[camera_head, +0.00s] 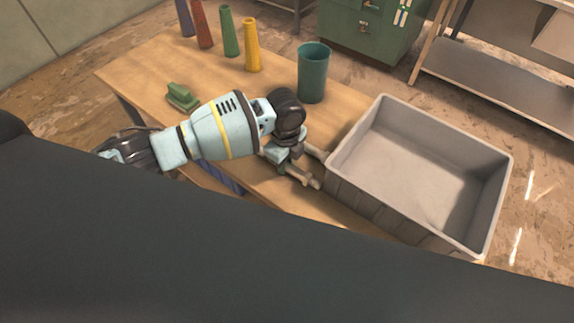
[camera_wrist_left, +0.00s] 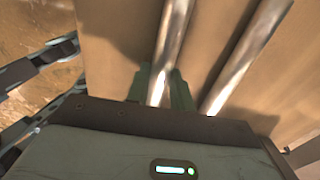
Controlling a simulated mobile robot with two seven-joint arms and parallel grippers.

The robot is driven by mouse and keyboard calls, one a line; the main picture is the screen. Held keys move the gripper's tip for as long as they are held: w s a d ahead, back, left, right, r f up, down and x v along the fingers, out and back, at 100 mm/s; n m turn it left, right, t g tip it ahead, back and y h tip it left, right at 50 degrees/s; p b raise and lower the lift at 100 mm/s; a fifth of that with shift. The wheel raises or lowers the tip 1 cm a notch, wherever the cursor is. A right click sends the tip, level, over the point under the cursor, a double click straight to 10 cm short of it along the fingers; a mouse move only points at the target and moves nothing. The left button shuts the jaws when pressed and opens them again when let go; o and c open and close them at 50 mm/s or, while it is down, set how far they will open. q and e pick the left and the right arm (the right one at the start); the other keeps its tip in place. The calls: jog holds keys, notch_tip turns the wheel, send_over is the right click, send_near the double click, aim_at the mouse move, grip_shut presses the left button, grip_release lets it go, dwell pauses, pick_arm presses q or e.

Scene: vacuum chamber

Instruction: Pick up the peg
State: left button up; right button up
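Several tall tapered pieces stand upright at the table's far left: a purple one (camera_head: 184,17), a red one (camera_head: 202,24), a green one (camera_head: 229,32) and a yellow one (camera_head: 252,45). I cannot tell which thing is the peg. My left gripper (camera_head: 314,169) is low over the table beside the grey bin's near-left side, well away from these pieces. Its two fingers are apart with nothing seen between them. In the left wrist view the fingers (camera_wrist_left: 207,55) show as two shiny bars over brown wood. My right gripper is not in view.
A grey bin (camera_head: 342,172) stands at the right. A teal cup (camera_head: 313,73) is behind my left gripper on the wooden table (camera_head: 150,68). A small green block-like object (camera_head: 182,97) lies at the left. A green cabinet (camera_head: 350,30) and a metal shelf (camera_head: 490,87) are behind.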

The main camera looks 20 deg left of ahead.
pick_arm(q)
grip_shut()
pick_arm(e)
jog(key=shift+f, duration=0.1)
pick_arm(q)
jog(key=shift+a+r, duration=0.1)
jog(key=shift+r, duration=0.1)
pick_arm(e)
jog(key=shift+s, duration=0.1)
